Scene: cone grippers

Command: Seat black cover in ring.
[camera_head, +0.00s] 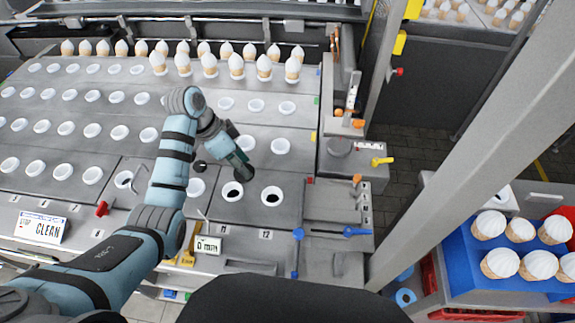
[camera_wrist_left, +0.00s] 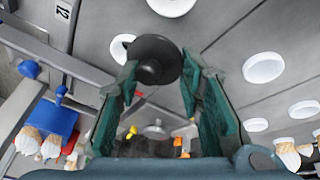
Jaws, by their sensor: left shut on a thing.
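The black cover (camera_wrist_left: 155,58) is a round dark disc with a raised middle, between the fingertips of my left gripper (camera_wrist_left: 160,70) in the left wrist view. The gripper is shut on it. A white ring (camera_wrist_left: 120,47) shows partly behind the cover, and the cover hides part of it. In the head view my left gripper (camera_head: 244,172) points down above the plate, behind the front row of rings; the held cover is not clear there. The front rings (camera_head: 232,191) and (camera_head: 271,196) have dark middles. My right gripper is not in view.
Several white rings (camera_head: 280,146) are set in the grey plate (camera_head: 220,125). Cones with white tops (camera_head: 236,66) stand in rows at the back. Blue handles (camera_head: 345,231) and a grey block (camera_head: 335,205) are at the right. A blue crate (camera_head: 470,265) holds more cones.

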